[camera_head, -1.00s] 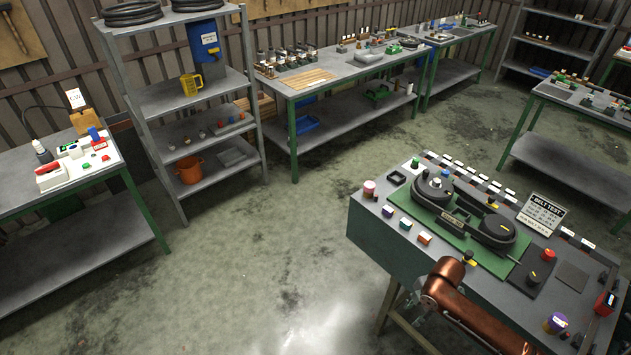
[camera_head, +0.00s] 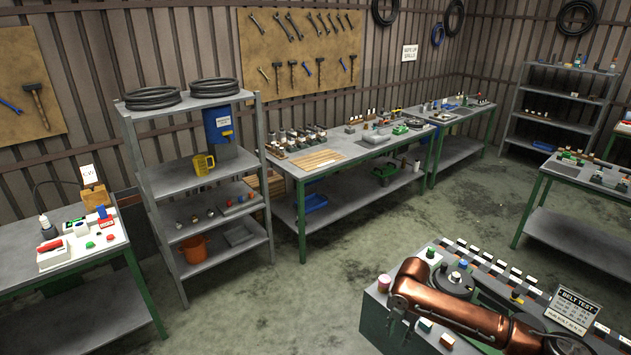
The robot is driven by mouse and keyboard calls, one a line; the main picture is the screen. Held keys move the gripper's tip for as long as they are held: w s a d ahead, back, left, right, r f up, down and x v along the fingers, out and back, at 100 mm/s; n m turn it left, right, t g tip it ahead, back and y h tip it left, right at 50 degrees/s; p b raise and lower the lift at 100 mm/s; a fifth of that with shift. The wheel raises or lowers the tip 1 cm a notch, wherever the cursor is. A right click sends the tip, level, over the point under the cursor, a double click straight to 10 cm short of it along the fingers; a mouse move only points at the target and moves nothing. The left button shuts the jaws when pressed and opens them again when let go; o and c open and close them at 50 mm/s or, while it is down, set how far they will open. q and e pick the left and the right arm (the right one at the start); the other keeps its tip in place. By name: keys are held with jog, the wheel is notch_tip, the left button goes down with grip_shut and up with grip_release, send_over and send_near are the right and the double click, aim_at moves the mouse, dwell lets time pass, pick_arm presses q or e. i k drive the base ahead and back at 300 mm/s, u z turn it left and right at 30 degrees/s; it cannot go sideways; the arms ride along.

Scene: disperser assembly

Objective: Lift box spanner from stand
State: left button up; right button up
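I cannot make out a box spanner or its stand with certainty in the head view. My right arm, with copper-coloured links, comes over the near workbench (camera_head: 375,320) at the lower right and covers part of its top. My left gripper is out of view.
A "BELT TEST" sign (camera_head: 572,310) stands on the near bench, with small coloured items around it. A grey shelf unit (camera_head: 190,178) stands at the left. A long bench (camera_head: 345,150) runs along the back wall. Open concrete floor lies between them.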

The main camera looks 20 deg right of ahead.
aim_at(321, 133)
jog(key=i, duration=3.1)
jog(key=z, duration=0.15)
